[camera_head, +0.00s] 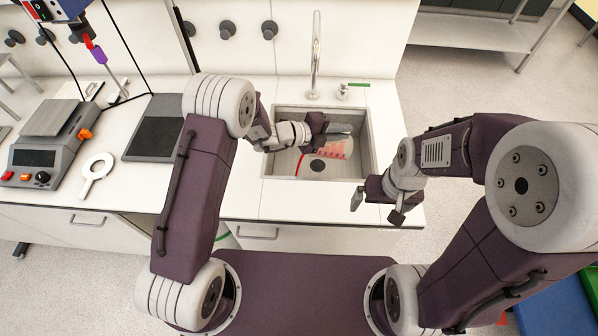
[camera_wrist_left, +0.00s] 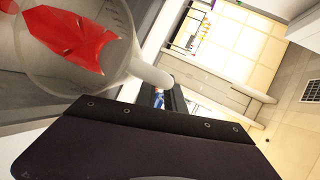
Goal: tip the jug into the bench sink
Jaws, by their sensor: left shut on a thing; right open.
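The jug (camera_head: 337,147) is a clear vessel with red liquid and red marks, tilted over the bench sink (camera_head: 288,163). My left gripper (camera_head: 330,130) is shut on the jug and holds it above the basin. In the left wrist view the jug (camera_wrist_left: 75,40) fills the upper left, with red liquid inside and its pale handle at the gripper. Whether liquid is pouring out cannot be told. The drain (camera_head: 317,165) shows below the jug. My right gripper (camera_head: 376,205) is open and empty at the bench's front edge, right of the sink.
A tall tap (camera_head: 315,60) stands behind the sink, with a small fitting (camera_head: 342,91) beside it. The bench strip between mat and sink is partly behind my left arm.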

